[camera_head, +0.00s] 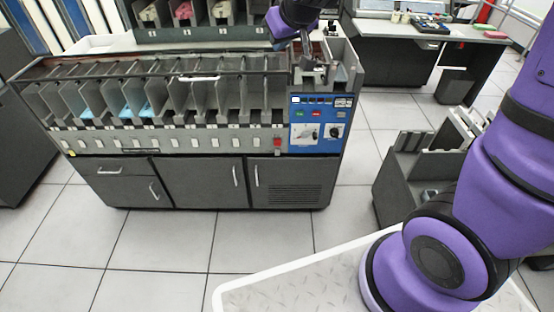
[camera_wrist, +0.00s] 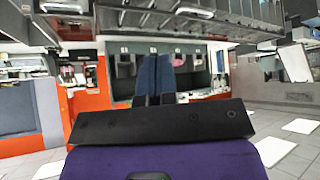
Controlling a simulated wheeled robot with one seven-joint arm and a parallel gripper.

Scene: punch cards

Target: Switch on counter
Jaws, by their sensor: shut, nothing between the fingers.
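The long grey card-sorting machine (camera_head: 160,140) stands across the head view, with a row of pockets. A blue control panel (camera_head: 316,138) is on its right end, with a row of small indicators, a green and a red button, and two white plates with dark knobs or switches (camera_head: 306,133). I cannot tell which one is the counter's switch. My gripper (camera_head: 306,52) is above the machine's right end, over the grey mechanism and above the panel, apart from the panel. It is shut and empty. In the wrist view its two dark fingers (camera_wrist: 154,60) are together.
Light blue cards (camera_head: 132,110) lie in some pockets. A rack with pink and cream cards (camera_head: 183,12) is behind. A dark low cart (camera_head: 405,165) stands at the right, and a desk (camera_head: 400,32) at the back right. The tiled floor before the machine is clear.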

